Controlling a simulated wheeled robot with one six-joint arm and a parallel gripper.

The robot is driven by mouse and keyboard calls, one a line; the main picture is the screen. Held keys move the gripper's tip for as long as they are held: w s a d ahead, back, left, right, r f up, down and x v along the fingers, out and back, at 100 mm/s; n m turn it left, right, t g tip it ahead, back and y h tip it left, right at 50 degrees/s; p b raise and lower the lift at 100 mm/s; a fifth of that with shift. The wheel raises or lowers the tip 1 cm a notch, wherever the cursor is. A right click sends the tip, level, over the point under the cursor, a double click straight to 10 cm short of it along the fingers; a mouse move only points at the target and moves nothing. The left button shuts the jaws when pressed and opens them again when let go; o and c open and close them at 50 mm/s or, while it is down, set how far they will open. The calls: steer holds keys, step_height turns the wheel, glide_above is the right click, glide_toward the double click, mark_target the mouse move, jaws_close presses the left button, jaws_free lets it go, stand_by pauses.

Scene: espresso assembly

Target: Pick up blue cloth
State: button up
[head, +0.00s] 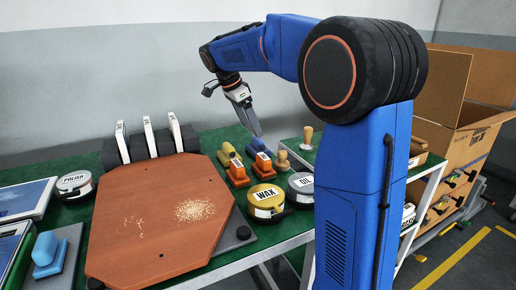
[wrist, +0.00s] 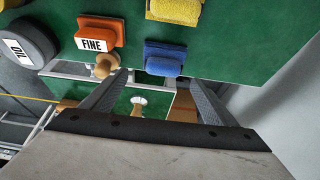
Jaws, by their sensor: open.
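The blue cloth looks like a small, thick blue pad. In the wrist view the blue cloth (wrist: 165,58) lies on the green table top, just beyond the fingertips and nearer the right finger. In the head view the blue cloth (head: 258,145) lies behind an orange block, close below the fingertips. My gripper (head: 254,124) points down over this spot. In the wrist view my gripper (wrist: 155,79) is open with its two fingers apart, and nothing is held between them.
An orange block marked FINE (wrist: 98,34) and a yellow pad (wrist: 175,10) lie close to the cloth. The OIL tin (head: 302,186) and WAX tin (head: 266,200) stand nearer. Another blue object (head: 46,250) sits at far left. The octagonal brown board (head: 160,225) fills the left side.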

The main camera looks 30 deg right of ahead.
mark_target(257, 140)
steer(key=shift+x, duration=1.5)
steer(key=shift+w+d+x, duration=0.15)
steer(key=shift+w+x, duration=0.05)
steer(key=shift+x, duration=1.1)
steer(key=shift+w+d+x, duration=0.15)
steer(key=shift+x, duration=1.15)
steer(key=shift+r, duration=0.15)
steer(key=shift+c, duration=0.5)
steer(key=c, duration=0.8)
